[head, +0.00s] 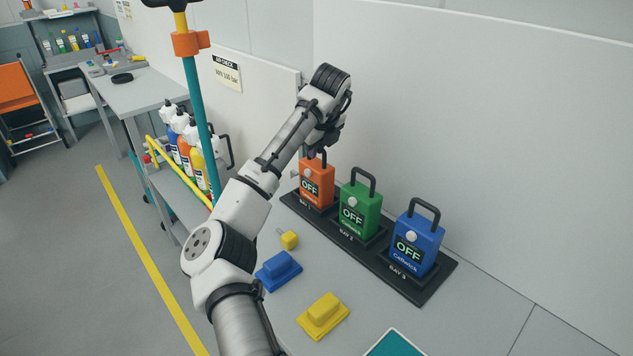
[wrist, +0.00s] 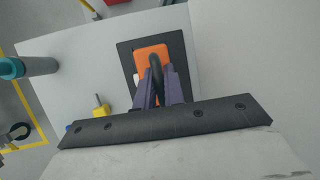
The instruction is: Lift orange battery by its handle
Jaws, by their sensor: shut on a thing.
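The orange battery (head: 317,184) stands upright at the left end of a black dock (head: 372,248), in the bay marked BAY 1, with OFF on its label. My gripper (head: 318,152) reaches down onto its top from above. In the wrist view, my gripper (wrist: 161,92) has its purple fingers shut on the black handle (wrist: 156,70), one on each side. The orange top (wrist: 151,53) shows beyond the fingers, over a dark base. The green battery (head: 359,211) and blue battery (head: 415,245) stand to its right, both marked OFF.
Blue (head: 279,271) and yellow (head: 323,316) blocks lie on the grey bench in front of the dock, with a small yellow piece (head: 289,240). A teal pole (head: 197,110) and spray bottles (head: 185,140) stand left of my arm. A white wall (head: 480,120) rises close behind.

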